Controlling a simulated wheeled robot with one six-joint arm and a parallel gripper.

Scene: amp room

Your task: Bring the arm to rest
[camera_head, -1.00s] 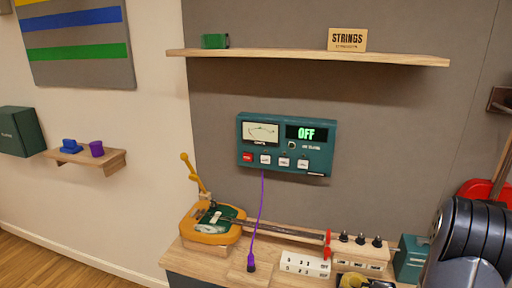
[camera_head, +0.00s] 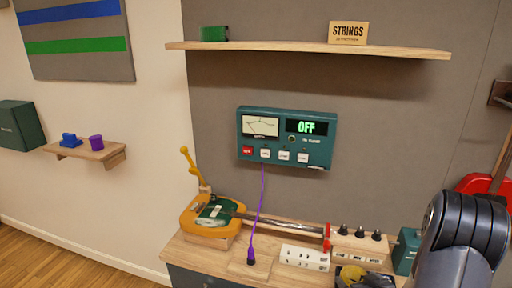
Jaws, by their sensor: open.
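A dark grey, rounded link of my arm (camera_head: 462,232) fills the lower right corner, in front of the right end of the bench. My gripper does not show in this view, so I cannot see its fingers or whether they touch anything.
The wooden bench (camera_head: 180,254) holds a yellow guitar-like instrument (camera_head: 190,228), a white socket strip (camera_head: 303,257) and a row of black knobs (camera_head: 360,233). A purple cable (camera_head: 261,205) hangs from the teal wall panel (camera_head: 287,138), which reads OFF. A shelf (camera_head: 300,49) runs above.

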